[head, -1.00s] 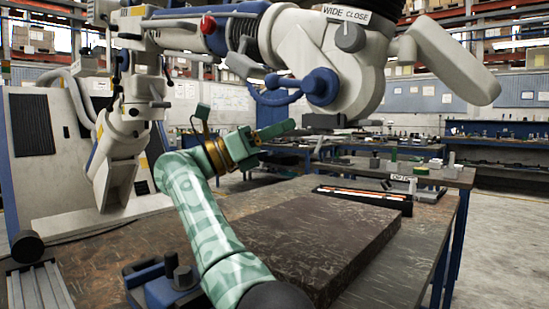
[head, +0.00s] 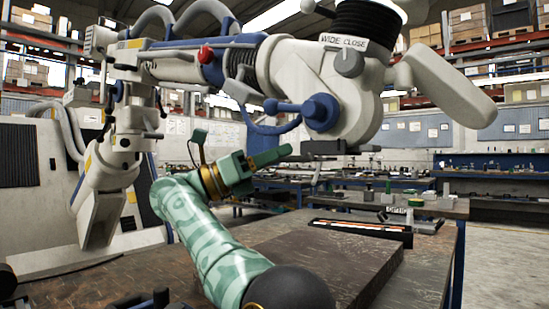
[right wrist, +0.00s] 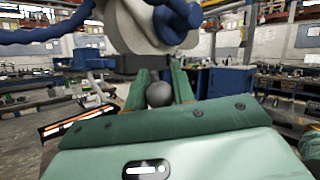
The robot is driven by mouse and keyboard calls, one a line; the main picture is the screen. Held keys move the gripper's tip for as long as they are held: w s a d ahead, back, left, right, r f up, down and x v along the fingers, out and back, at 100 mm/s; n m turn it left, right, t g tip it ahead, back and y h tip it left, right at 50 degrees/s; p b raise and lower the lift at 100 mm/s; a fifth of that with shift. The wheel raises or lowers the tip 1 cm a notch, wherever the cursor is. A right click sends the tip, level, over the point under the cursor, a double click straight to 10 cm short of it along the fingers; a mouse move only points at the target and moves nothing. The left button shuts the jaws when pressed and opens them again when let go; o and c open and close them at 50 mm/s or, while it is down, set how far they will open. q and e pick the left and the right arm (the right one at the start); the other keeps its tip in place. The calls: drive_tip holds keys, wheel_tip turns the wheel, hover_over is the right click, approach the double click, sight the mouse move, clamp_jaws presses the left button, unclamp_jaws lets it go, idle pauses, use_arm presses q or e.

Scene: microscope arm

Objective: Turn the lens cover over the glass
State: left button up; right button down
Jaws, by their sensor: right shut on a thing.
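The microscope head (head: 335,85) is a large white and blue body with a "WIDE CLOSE" label, hanging from a jointed arm. The lens cover (head: 335,147) looks like a dark flat piece under it; it also shows as a dark piece in the right wrist view (right wrist: 128,63). My green right gripper (head: 278,156) points toward the cover from the left. In the right wrist view its two fingers stand on both sides of a dark round knob (right wrist: 159,95), shut on it. The glass is hidden from these views. My left gripper is not in view.
A dark slab (head: 320,255) lies on the worn bench below the head. A long tray with orange and white strips (head: 360,230) stands behind it. A blue curved handle (head: 275,120) hangs close above my right gripper. Open air lies below the head.

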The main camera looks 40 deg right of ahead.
drive_tip(key=c, duration=1.2)
unclamp_jaws()
